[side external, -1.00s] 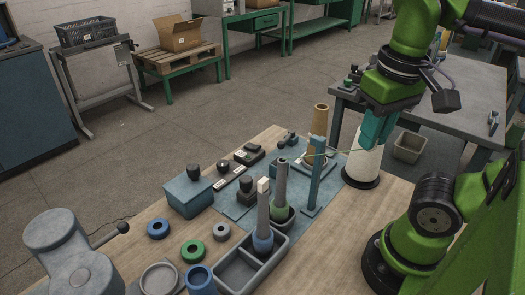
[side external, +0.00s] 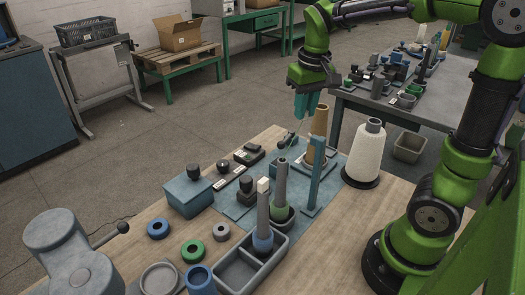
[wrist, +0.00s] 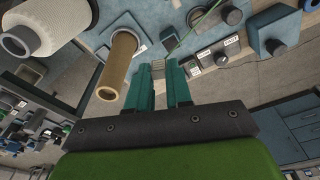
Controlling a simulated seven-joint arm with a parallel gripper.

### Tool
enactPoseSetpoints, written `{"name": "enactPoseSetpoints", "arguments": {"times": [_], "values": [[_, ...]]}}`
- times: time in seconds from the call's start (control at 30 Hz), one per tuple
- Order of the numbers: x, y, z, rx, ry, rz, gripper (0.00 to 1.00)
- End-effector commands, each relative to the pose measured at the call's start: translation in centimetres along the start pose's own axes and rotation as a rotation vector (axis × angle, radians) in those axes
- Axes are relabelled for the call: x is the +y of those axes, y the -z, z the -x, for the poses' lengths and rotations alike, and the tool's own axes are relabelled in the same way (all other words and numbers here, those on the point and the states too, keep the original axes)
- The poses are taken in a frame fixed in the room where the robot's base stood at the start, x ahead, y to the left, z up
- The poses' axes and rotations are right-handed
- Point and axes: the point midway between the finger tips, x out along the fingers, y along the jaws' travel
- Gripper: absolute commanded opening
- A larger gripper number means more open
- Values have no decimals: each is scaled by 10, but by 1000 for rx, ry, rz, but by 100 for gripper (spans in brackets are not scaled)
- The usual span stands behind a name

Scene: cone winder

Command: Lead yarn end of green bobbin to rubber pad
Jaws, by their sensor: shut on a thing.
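The green bobbin (side external: 280,186) stands upright in a dark cup on the blue plate in the side view. Thin green yarn (side external: 292,145) runs from its top up to my gripper (side external: 304,120), and it also shows in the wrist view (wrist: 206,18). My gripper, with teal fingers, is shut on the yarn end, above and behind the bobbin. In the wrist view my gripper (wrist: 162,68) points at the blue plate, and a small grey ribbed patch (wrist: 158,61) shows around its fingertips. I cannot tell whether that patch is the rubber pad.
A tan tube (side external: 320,122) stands just right of my gripper, with a blue post (side external: 316,180) in front. A large white yarn cone (side external: 367,150) stands further right. A blue box (side external: 188,193) and dark knobs lie left. A grey divided tray (side external: 246,270) is at the front.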

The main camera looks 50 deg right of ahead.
Motion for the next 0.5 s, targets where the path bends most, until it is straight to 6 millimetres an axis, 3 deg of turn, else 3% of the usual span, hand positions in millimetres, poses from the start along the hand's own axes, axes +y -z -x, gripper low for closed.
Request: {"name": "enactPoseSetpoints", "arguments": {"times": [0.17,0.5], "values": [[7,4,-6,1,0,-3,8],[20,-28,-2,1,1,-3,8]]}}
